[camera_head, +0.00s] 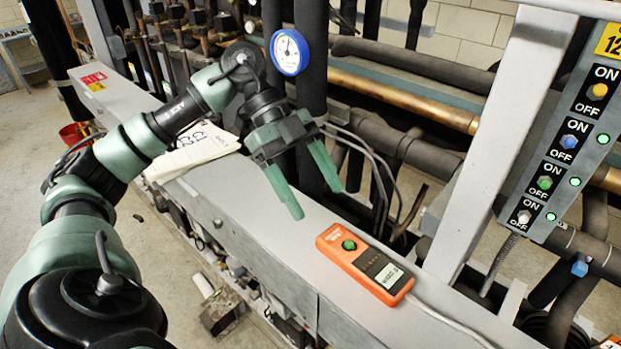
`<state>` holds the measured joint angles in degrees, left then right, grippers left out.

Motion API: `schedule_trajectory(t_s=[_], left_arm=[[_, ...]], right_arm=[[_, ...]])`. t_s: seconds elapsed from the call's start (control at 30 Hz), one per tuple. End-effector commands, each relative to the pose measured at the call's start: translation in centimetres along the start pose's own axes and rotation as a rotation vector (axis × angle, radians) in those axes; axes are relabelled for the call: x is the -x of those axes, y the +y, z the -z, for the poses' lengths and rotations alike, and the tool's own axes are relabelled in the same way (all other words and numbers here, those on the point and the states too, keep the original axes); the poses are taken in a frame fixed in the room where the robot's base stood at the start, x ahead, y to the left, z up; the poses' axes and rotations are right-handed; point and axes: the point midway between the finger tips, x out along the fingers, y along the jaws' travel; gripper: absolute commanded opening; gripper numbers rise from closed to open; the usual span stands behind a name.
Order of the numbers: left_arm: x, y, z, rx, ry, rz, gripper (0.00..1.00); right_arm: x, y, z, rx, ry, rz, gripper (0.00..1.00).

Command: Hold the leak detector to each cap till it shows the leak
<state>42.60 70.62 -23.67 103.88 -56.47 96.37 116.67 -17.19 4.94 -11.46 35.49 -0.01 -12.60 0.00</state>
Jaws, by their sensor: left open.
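An orange leak detector (364,262) with a green button and a small grey display lies on the grey beam (285,250). A pale cable runs from its lower right end. My left gripper (318,198) is open and empty, its green fingers pointing down above the beam, up and left of the detector and apart from it. A blue cap (580,268) shows on pipework at the lower right; I cannot tell if it is one of the task's caps. The display is too small to read. My right gripper is not in view.
A blue-rimmed gauge (289,52) stands behind my left arm. Paper sheets (195,152) lie on the beam. A switch panel (565,140) with lit green lamps and a grey post (500,150) stand at right. Dark pipes and a copper pipe (400,95) run behind.

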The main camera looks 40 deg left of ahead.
Motion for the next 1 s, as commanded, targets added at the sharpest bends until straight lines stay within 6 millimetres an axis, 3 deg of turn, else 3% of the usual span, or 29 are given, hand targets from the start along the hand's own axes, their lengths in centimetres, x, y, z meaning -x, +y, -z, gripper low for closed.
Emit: schedule_trajectory(t_s=[0.03, 0.27, 0.5, 0.7, 1.0], left_arm=[[-1.4, 0.0, -0.5, -0.004, 0.000, -0.001, 0.73], [-5.1, 0.0, -0.4, -0.007, 0.000, 0.000, 0.73], [-7.9, 0.0, -0.1, -0.004, -0.001, 0.000, 0.73], [-9.2, -0.1, 0.0, -0.004, -0.001, 0.001, 0.73], [-9.5, -0.1, 0.0, -0.003, -0.001, 0.002, 0.73]], right_arm=[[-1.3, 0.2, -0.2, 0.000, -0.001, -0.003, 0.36], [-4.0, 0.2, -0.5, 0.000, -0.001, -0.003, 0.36], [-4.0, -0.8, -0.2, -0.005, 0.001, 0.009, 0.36], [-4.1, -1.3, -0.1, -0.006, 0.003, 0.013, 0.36], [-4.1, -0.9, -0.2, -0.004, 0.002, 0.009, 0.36]])
